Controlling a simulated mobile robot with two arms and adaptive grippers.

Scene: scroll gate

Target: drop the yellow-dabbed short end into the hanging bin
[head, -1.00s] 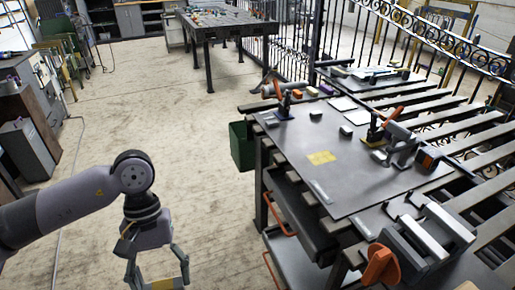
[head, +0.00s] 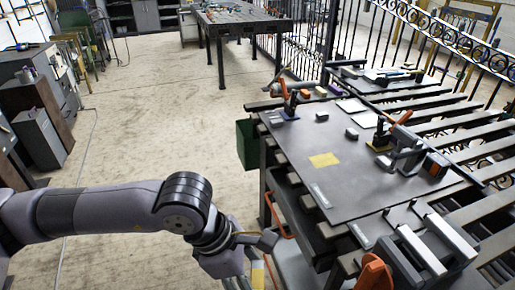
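The dark green hanging bin (head: 246,145) hangs at the left edge of the workbench. My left arm reaches in from the left, and my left gripper (head: 250,276) is at the bottom edge of the head view, below and nearer than the bin. A piece with a yellow mark, the yellow-dabbed short end (head: 258,274), shows between its fingers. The fingertips and the lower part of the piece are cut off by the frame. My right gripper is not in view.
The dark bench top (head: 345,190) carries a yellow patch (head: 324,160), small grey blocks (head: 351,133) and orange-handled clamps (head: 288,105). A grey clamp-like device (head: 425,250) stands at the front right. The floor to the left is open.

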